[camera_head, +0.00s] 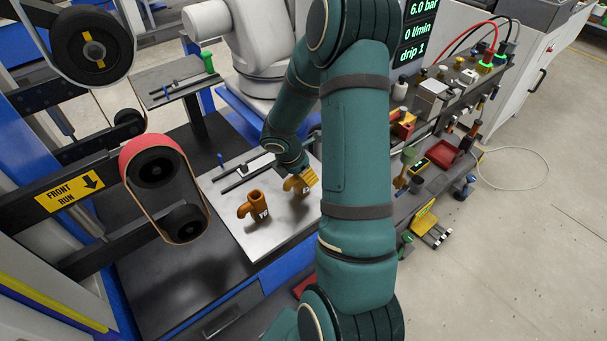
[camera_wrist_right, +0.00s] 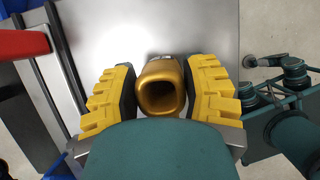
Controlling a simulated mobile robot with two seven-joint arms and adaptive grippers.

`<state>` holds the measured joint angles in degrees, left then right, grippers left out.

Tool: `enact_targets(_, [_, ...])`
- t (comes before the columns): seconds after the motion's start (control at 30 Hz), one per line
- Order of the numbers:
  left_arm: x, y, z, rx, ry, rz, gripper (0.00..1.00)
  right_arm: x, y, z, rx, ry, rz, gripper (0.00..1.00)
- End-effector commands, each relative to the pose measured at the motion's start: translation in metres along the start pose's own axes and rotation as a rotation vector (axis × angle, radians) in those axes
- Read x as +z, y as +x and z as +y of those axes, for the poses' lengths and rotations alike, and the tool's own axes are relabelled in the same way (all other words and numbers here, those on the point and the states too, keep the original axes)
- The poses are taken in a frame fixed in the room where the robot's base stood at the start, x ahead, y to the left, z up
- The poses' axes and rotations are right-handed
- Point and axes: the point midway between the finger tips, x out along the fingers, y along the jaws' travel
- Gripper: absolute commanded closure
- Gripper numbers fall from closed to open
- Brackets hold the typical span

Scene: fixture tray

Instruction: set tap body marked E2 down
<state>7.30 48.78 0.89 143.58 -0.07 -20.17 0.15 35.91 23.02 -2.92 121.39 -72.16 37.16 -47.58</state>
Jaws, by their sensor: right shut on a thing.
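The tap body marked E2 (camera_head: 291,184) is brass coloured, at the right part of the pale fixture tray (camera_head: 280,236). Its marking is small and only partly readable. My right gripper (camera_head: 308,180), with yellow fingers, is shut on it. In the right wrist view the tap body (camera_wrist_right: 161,88) sits between the two yellow finger pads of my right gripper (camera_wrist_right: 160,92), its round open mouth facing the camera. I cannot tell whether its base touches the tray. My left gripper is not in view.
A second brass tap body (camera_head: 253,207) stands on the tray to the left, apart from the held one. A dark clamp rail (camera_head: 243,176) lies behind it. A belt sander with a red belt (camera_head: 163,180) stands at left. The tray's front is clear.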

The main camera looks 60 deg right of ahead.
Motion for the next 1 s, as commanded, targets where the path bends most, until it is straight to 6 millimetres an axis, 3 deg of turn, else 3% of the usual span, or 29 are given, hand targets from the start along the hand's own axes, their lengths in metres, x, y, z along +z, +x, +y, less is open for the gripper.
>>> enact_targets(0.3, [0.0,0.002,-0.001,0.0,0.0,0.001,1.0,-0.001,0.002,0.001,0.003,0.001,-0.001,0.96])
enact_targets(0.33, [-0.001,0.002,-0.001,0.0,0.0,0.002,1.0,-0.001,0.002,0.0,0.001,0.001,0.0,0.46])
enact_targets(0.4, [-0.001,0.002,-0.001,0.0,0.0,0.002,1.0,-0.001,0.001,0.0,0.001,0.001,0.0,0.23])
enact_targets(0.8, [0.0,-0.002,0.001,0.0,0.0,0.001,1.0,0.001,-0.002,0.0,0.001,0.001,0.0,0.23])
enact_targets(1.0, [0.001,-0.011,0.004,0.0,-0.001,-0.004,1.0,0.002,-0.033,0.001,0.005,0.001,-0.001,0.23])
